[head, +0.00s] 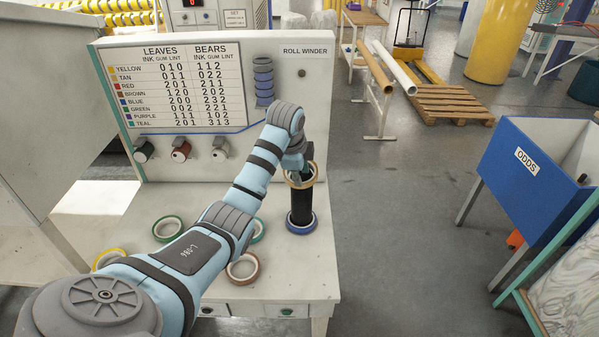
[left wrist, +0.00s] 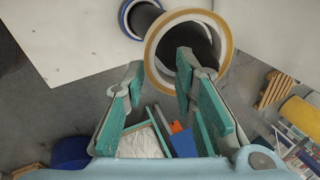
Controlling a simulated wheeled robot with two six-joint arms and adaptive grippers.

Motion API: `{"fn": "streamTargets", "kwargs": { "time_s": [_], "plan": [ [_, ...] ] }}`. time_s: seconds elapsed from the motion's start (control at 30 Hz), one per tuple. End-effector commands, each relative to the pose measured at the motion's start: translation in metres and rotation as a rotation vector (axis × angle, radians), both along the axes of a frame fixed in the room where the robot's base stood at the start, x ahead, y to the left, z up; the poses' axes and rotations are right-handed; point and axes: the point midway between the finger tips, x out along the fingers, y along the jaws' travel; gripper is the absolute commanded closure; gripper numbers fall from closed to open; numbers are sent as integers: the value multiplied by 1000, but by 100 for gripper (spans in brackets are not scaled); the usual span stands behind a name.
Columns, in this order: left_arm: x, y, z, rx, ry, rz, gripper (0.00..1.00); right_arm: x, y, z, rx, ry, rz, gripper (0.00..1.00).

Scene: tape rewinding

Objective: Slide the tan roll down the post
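The tan roll (head: 302,183) is around the black post (head: 300,207), near its top. In the left wrist view the tan roll (left wrist: 154,70) shows as a wide ring with the dark post inside its hole. A blue roll (head: 301,228) sits around the foot of the post. My left gripper (head: 300,160) is at the tan roll, at the top of the post. In the left wrist view its fingers (left wrist: 160,64) stand apart, on either side of the roll's near wall, with a gap showing. My gripper hides the post's tip in the head view. My right gripper is not in view.
Loose rolls lie on the white table: green (head: 168,228), yellow (head: 108,259), brown (head: 243,268) and another partly behind my arm. A back panel (head: 310,120) with a chart and knobs stands behind. A blue ODDS bin (head: 520,185) stands right, across open floor.

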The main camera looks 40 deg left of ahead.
Motion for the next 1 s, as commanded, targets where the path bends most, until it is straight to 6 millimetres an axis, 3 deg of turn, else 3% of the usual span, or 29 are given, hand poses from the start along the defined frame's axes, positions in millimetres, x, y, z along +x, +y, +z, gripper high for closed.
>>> {"fn": "streamTargets", "kwargs": {
  "time_s": [0.13,0.37,0.47,0.73,0.83,1.0],
  "plan": [
    [0,0,0,0,0,0,62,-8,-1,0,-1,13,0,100],
    [0,0,4,0,-1,0,62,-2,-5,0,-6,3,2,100],
    [0,0,18,1,-3,0,62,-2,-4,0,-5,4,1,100],
    [0,0,84,0,-3,2,62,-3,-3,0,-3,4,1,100],
    [0,0,97,0,-1,0,62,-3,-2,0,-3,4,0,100],
    [-1,0,101,-1,0,0,62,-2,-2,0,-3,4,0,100]
  ]
}}
